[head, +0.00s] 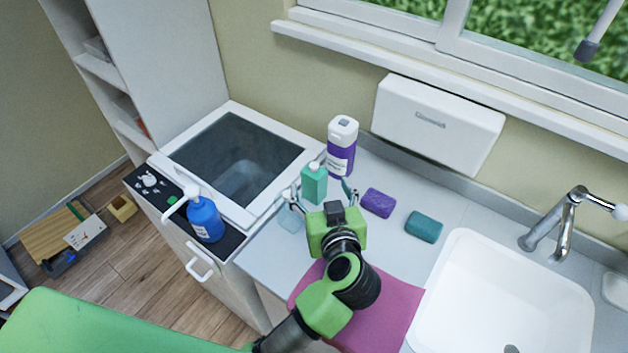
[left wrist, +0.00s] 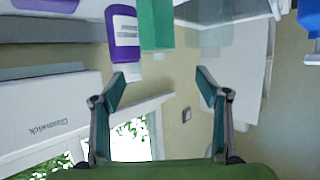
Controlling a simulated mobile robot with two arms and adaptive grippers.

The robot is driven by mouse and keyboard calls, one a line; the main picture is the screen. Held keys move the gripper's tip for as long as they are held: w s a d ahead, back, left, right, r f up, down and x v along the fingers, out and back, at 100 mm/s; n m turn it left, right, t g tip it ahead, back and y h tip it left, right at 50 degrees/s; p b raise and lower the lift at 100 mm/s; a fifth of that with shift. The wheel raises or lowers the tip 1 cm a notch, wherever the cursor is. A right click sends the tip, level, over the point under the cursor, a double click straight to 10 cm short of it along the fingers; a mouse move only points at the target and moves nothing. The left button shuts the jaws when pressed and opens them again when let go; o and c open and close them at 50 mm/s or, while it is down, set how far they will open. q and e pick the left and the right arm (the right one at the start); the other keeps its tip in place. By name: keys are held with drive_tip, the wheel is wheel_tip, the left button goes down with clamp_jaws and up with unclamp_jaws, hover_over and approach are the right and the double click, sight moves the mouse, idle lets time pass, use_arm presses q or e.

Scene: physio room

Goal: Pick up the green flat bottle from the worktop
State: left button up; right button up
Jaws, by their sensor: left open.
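The green flat bottle (head: 314,185) stands upright on the worktop (head: 262,262), beside the white unit with the dark lid. My left gripper (head: 321,193) reaches toward it with fingers spread, one on each side of it in the head view. In the left wrist view, the green bottle (left wrist: 156,24) shows at the top, beyond the open fingertips (left wrist: 162,86) and roughly centred between them. No contact shows, and nothing is held. My right gripper is not in view.
A purple and white bottle (head: 341,150) stands close behind the green one. A purple block (head: 378,203) and teal block (head: 424,226) lie right. A pink cloth (head: 390,318) lies beneath my arm, beside the sink (head: 515,290). A blue pump bottle (head: 205,219) stands left.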

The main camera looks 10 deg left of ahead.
sight(315, 169)
use_arm(q)
drive_tip(key=x, duration=0.5)
drive_tip(key=shift+w, duration=0.2)
drive_tip(key=p+x, duration=0.2)
drive_tip(key=x, duration=0.2)
drive_tip(key=shift+w, duration=0.4)
drive_tip(key=shift+w+a+f, duration=0.15)
drive_tip(key=shift+w+a, duration=0.05)
drive_tip(key=shift+w, duration=0.1)
drive_tip(key=shift+s, duration=0.1)
drive_tip(key=shift+c, duration=0.7)
drive_tip(key=c, duration=1.6)
